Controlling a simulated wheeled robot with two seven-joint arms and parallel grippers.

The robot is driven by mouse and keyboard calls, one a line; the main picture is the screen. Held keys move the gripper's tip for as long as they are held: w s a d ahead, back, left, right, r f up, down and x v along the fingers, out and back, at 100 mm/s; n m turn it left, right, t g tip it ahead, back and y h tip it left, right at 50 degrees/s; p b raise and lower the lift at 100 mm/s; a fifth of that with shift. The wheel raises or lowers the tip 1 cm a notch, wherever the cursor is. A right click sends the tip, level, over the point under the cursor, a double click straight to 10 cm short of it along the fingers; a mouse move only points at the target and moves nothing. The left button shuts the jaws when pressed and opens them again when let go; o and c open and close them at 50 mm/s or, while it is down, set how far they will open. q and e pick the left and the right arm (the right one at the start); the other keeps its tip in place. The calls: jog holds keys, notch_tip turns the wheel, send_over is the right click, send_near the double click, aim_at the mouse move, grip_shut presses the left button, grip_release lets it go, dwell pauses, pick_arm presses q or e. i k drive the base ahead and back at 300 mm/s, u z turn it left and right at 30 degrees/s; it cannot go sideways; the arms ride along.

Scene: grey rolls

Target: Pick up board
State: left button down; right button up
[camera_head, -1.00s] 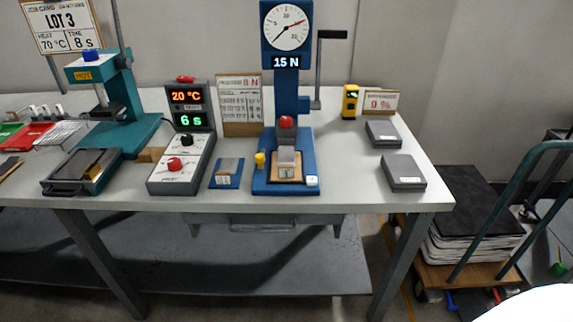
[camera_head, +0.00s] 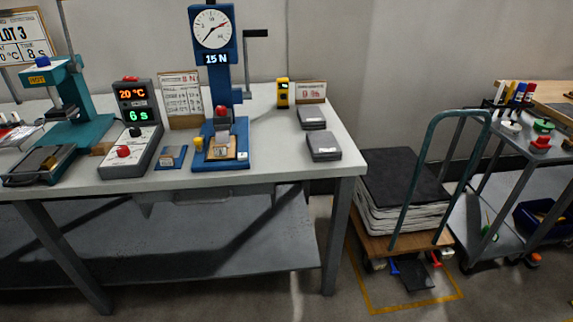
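Which thing is the board is not clear from this view. A small tan flat piece (camera_head: 222,148) sits on the base of the blue force tester (camera_head: 218,85), under its red-topped head. A stack of flat sheets with a black top (camera_head: 405,180) rests on a trolley right of the table. A dark flat panel (camera_head: 417,275) lies low by the trolley's wheels. Neither of my grippers is in view.
The white table (camera_head: 270,150) also bears a teal press (camera_head: 75,110), a grey control box (camera_head: 130,135) and two grey boxes (camera_head: 323,146). The trolley's green handle (camera_head: 430,150) rises beside the stack. A grey cart (camera_head: 500,190) with tools stands at right. Floor in front is clear.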

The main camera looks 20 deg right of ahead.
aim_at(222, 146)
jog(key=z, duration=0.3)
jog(key=k, duration=0.5)
jog(key=u, duration=0.95)
jog(key=i, duration=1.55)
jog(key=z, duration=0.95)
jog(key=i, duration=0.2)
jog(key=z, duration=0.3)
